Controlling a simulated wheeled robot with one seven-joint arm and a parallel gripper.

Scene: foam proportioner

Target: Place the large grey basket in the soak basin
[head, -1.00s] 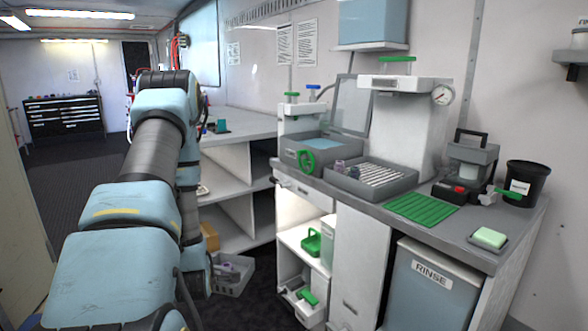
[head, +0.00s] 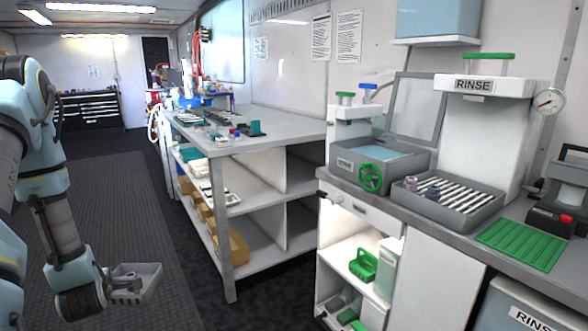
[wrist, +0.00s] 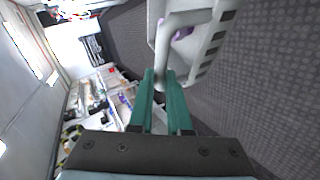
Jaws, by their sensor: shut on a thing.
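The large grey basket (head: 142,284) hangs at the lower left of the head view, over the dark floor. Something purple shows inside it. My gripper (wrist: 162,76) is shut on the basket's near edge or handle, with both green fingers around a pale part. In the wrist view the basket (wrist: 205,35) extends beyond the fingertips, its slotted side to the right. The soak basin (head: 408,158) is a grey box with blue liquid on the counter, far to the right of the basket. A green handwheel (head: 370,178) is on its front, and its raised grey lid (head: 413,105) stands behind.
A slatted grey tray (head: 447,203) with small purplish items sits right of the basin, beside the white rinse unit (head: 478,130). A shelved workbench (head: 262,138) stands between my arm and the counter. The aisle floor (head: 120,190) is open.

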